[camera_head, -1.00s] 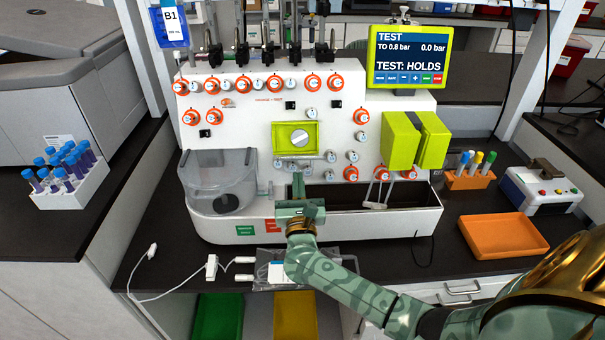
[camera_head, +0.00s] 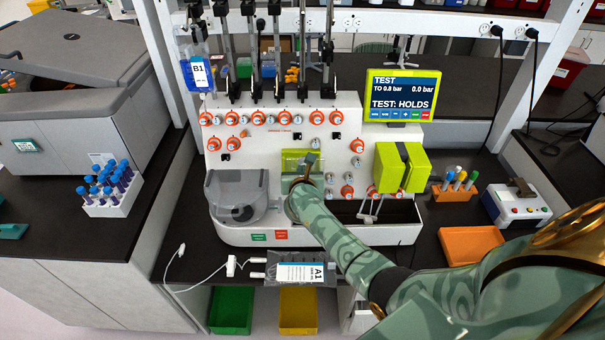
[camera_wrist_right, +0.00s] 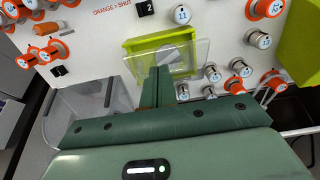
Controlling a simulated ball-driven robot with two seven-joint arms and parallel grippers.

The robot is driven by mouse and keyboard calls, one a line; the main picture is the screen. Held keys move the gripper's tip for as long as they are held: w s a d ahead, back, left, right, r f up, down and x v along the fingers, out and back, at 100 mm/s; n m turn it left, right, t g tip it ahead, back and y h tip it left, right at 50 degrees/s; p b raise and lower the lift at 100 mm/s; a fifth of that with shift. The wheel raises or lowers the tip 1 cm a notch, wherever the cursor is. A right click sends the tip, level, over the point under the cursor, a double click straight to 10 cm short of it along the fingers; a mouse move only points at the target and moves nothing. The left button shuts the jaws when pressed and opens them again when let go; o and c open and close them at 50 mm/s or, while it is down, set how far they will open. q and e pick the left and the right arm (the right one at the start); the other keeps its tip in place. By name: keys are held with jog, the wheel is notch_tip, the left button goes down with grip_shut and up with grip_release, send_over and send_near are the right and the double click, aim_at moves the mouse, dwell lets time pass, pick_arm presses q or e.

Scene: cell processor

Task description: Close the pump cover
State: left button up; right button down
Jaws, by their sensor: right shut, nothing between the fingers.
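The pump is a yellow-green housing (camera_head: 291,158) on the white machine's front. In the right wrist view its frame (camera_wrist_right: 135,50) shows behind a clear cover (camera_wrist_right: 196,58). The cover sits skewed to the frame and its right side sticks out past it; how far it is from shut I cannot tell. My right gripper (camera_head: 312,161) is in front of the pump and hides part of it. In the wrist view its two fingers (camera_wrist_right: 158,72) are together and empty, with their tips overlapping the cover's lower left; contact is unclear. My left gripper is not in view.
A clear grey tub (camera_head: 238,190) is left of the pump. Orange and white knobs surround it. Yellow-green blocks (camera_head: 390,168) stand to the right, below the screen (camera_head: 402,95) reading "TEST: HOLDS". A bag labelled A1 (camera_head: 300,271) lies at the counter's front edge.

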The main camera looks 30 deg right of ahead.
aim_at(302, 159)
jog(key=shift+w+d+r, duration=0.4)
jog(key=shift+w, duration=0.15)
jog(key=shift+w+d+r, duration=0.2)
jog(key=shift+w+d, duration=0.1)
jog(key=shift+w, duration=0.2)
jog(key=shift+w+d+r, duration=0.15)
jog(key=shift+w+d, duration=0.15)
jog(key=shift+w, duration=0.2)
jog(key=shift+r, duration=0.15)
